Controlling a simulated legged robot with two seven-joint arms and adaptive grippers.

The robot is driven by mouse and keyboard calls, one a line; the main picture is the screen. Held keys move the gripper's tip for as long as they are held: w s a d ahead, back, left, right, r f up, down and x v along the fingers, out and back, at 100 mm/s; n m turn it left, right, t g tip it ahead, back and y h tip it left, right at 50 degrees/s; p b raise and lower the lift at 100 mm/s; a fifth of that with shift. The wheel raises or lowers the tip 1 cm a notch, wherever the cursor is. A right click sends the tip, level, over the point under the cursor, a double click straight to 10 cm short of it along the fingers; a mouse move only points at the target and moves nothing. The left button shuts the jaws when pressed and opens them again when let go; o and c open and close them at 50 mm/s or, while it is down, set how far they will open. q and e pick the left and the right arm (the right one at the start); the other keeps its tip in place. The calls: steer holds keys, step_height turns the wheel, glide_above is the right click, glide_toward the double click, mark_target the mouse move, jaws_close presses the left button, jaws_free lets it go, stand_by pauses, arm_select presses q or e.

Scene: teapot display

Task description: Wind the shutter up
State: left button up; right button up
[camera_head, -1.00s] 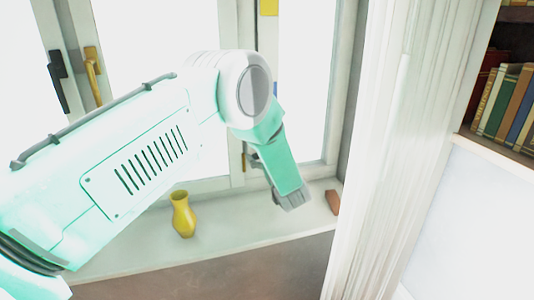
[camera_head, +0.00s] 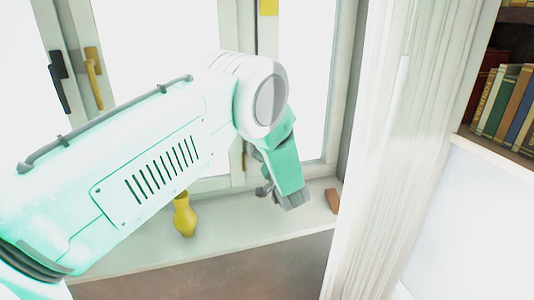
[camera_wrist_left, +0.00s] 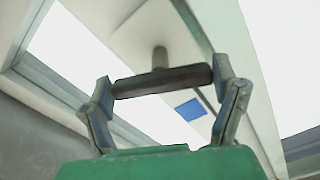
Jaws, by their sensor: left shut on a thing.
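My left gripper (camera_wrist_left: 163,88) is shut on a dark bar-shaped handle (camera_wrist_left: 160,80). The bar lies crosswise between the two fingertips, and a short grey stem rises from its middle towards the pale window frame. In the head view my left gripper (camera_head: 266,191) is low by the window frame, above the sill, partly hidden behind my own green wrist part. The handle cannot be made out there. The shutter itself cannot be told apart in the bright panes. My right gripper is not in view.
A yellow vase (camera_head: 184,220) stands on the white sill (camera_head: 240,244) below my arm. A small reddish-brown block (camera_head: 332,201) lies at the sill's right end. A white pleated curtain (camera_head: 390,170) hangs to the right, with books (camera_head: 505,105) beyond. Window handles (camera_head: 92,72) are at left.

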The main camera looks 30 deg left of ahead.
arm_select(q)
steer(key=shift+d+f, duration=0.1)
steer(key=shift+f, duration=0.15)
steer(key=o, duration=1)
steer(key=shift+o, duration=0.6)
steer(key=shift+w, duration=0.15)
steer(key=v, duration=1.2)
steer(key=shift+w, duration=0.1)
